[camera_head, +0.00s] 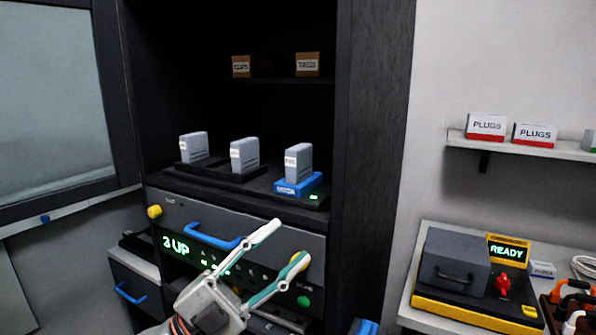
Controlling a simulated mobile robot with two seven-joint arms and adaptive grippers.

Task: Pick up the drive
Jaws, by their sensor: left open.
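Several grey drives stand upright on the rack shelf. The right drive (297,163) sits in a blue dock (298,187) with a small green light beside it. The middle drive (245,155) and the left drive (194,147) stand in black docks. My left gripper (284,243) is open and empty. It is in front of the rack, below the right drive and apart from it, with its fingers pointing up and right. My right gripper is not in view.
A rack unit (280,244) with a blue handle (213,237) and a green "3 UP" display is behind my gripper. Two brown boxes stand on the upper shelf. At right, a table holds a grey and yellow device (455,265) reading "READY"; a wall shelf holds "PLUGS" boxes.

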